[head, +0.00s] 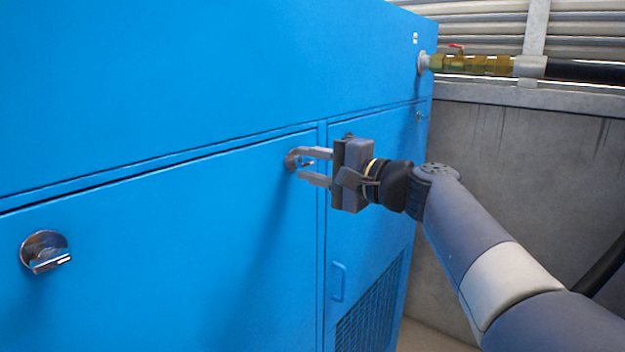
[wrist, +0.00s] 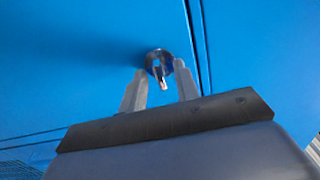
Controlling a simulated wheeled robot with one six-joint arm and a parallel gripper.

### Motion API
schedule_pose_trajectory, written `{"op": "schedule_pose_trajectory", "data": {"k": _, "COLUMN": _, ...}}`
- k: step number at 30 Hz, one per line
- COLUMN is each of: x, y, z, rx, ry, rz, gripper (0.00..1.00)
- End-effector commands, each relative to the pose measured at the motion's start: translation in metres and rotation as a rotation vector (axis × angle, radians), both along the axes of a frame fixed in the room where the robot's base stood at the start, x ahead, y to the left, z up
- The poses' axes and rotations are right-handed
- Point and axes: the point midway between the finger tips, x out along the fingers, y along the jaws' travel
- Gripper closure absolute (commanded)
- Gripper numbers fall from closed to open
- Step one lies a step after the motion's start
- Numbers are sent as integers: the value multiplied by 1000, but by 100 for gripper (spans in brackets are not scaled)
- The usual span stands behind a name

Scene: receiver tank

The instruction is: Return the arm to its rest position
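My gripper (head: 300,166) is at the front of the large blue cabinet (head: 190,75), its two fingers pointing at a round metal latch (head: 291,159) near the right edge of a wide door panel (head: 190,250). In the wrist view, my gripper (wrist: 159,70) has its fingers apart, one on each side of the latch's small handle (wrist: 163,80). Nothing is held between them. I cannot tell whether a fingertip touches the latch. My arm reaches in from the lower right of the head view.
A second latch (head: 46,252) is on the left of the same panel. A narrower door (head: 370,190) has a small handle (head: 338,281) and a vent grille (head: 371,312). A brass valve (head: 470,65) with a red lever joins a dark pipe (head: 590,71) at the upper right. A concrete wall (head: 530,160) stands behind.

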Motion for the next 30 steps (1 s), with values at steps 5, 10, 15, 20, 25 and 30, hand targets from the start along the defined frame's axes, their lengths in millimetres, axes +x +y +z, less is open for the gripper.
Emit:
{"op": "schedule_pose_trajectory", "data": {"k": 5, "x": 1, "y": 2, "z": -1, "rx": -41, "ry": -52, "rz": 0, "gripper": 70}}
{"op": "schedule_pose_trajectory", "data": {"k": 10, "x": 1, "y": 2, "z": 0, "rx": -57, "ry": -73, "rz": 0, "gripper": 70}}
{"op": "schedule_pose_trajectory", "data": {"k": 15, "x": 1, "y": 1, "z": 0, "rx": -58, "ry": -74, "rz": 0, "gripper": 70}}
{"op": "schedule_pose_trajectory", "data": {"k": 20, "x": 1, "y": 1, "z": 0, "rx": -54, "ry": -69, "rz": 0, "gripper": 70}}
{"op": "schedule_pose_trajectory", "data": {"k": 25, "x": 0, "y": 0, "z": 0, "rx": -14, "ry": -20, "rz": -1, "gripper": 70}}
{"op": "schedule_pose_trajectory", "data": {"k": 30, "x": -16, "y": -23, "z": -2, "rx": 1, "ry": -2, "rz": -5, "gripper": 70}}
